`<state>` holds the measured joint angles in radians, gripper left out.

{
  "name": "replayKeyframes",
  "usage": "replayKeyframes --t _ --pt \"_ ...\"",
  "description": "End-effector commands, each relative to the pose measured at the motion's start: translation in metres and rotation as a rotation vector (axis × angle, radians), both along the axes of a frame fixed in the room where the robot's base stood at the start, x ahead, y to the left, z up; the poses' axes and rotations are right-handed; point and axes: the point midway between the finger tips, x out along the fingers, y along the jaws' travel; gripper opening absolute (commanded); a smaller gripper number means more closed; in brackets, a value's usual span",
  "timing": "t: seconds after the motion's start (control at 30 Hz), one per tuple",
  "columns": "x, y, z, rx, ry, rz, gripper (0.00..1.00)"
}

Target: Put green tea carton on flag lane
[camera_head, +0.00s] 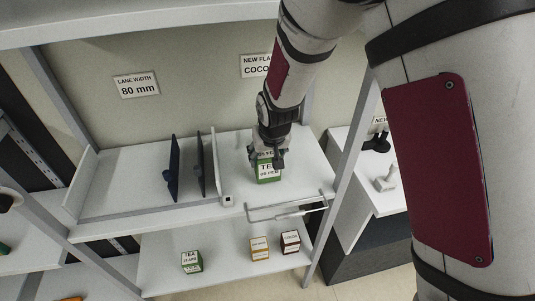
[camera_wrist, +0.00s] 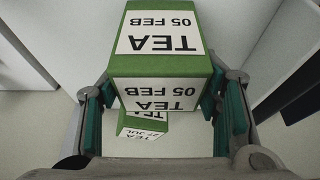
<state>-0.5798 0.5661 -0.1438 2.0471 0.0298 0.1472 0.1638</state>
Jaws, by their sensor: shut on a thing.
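My gripper (camera_head: 268,158) is shut on a green tea carton (camera_head: 268,174) over the right part of the upper shelf. In the wrist view the held carton (camera_wrist: 160,92) sits between the fingers (camera_wrist: 165,115), its labels reading "TEA 05 FEB". I cannot tell whether its base touches the shelf. In the head view a green tea carton (camera_head: 192,262) stands on the lower shelf. A partly hidden wall sign (camera_head: 256,66) reads "NEW FLA… COCO…".
Two dark upright dividers (camera_head: 174,172) (camera_head: 201,166) stand on the upper shelf left of my gripper. A "LANE WIDTH 80 mm" sign (camera_head: 136,84) is on the back wall. A wire rail (camera_head: 288,209) runs along the front edge.

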Motion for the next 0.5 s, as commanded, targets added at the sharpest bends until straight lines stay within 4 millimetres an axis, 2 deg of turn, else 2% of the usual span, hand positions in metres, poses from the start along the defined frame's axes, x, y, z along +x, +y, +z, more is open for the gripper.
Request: replayKeyframes --t 0.4,0.43,0.5 --pt "0.0002 0.0003 -0.0087 0.001 -0.001 0.000 0.27" --pt "0.0000 0.0002 -0.0092 0.001 -0.001 0.000 0.60" --pt "0.0000 0.0002 -0.0087 0.001 -0.001 0.000 0.76"
